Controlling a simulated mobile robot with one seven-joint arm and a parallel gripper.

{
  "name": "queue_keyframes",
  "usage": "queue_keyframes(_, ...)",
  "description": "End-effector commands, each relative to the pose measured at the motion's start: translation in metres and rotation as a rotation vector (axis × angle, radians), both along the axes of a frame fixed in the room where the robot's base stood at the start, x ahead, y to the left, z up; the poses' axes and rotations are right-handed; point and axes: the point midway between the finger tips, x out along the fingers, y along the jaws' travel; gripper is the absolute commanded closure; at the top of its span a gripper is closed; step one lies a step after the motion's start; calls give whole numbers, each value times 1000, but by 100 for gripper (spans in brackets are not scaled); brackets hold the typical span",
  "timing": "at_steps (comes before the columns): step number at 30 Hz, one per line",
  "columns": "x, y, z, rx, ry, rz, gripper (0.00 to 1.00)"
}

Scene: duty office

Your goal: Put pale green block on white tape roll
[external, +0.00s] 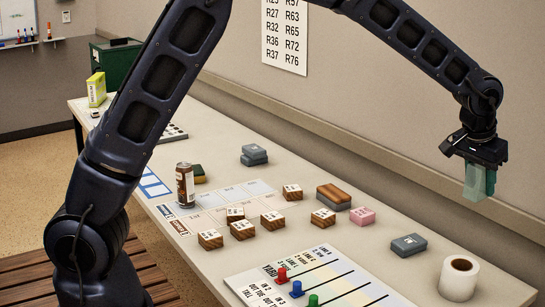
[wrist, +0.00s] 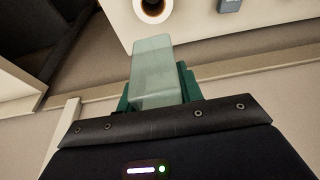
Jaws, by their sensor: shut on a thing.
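The pale green block (external: 474,180) is held in my gripper (external: 480,180), well above the table near the right end. In the wrist view the pale green block (wrist: 152,72) stands out between the dark green fingers of my gripper (wrist: 158,90). The white tape roll (external: 459,278) stands on the table at the lower right, its round hole facing up. It lies below the block and a little to its left in the external view. The tape roll also shows at the top of the wrist view (wrist: 167,18), partly cut off, apart from the block.
A grey block (external: 408,245) sits left of the tape roll. A pink block (external: 361,216) and several wooden blocks (external: 271,221) lie farther along the table. A board with coloured pegs (external: 320,283) is at the front. A can (external: 185,185) stands farther left. The wall runs behind the table.

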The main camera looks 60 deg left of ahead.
Motion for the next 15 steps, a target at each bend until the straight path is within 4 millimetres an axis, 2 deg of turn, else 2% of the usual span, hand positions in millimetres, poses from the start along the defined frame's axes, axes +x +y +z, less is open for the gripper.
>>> queue_keyframes(1,0,0,-12,2,3,1,99)
queue_keyframes(6,0,0,-49,1,3,1,99)
queue_keyframes(15,0,1,-108,1,2,0,99)
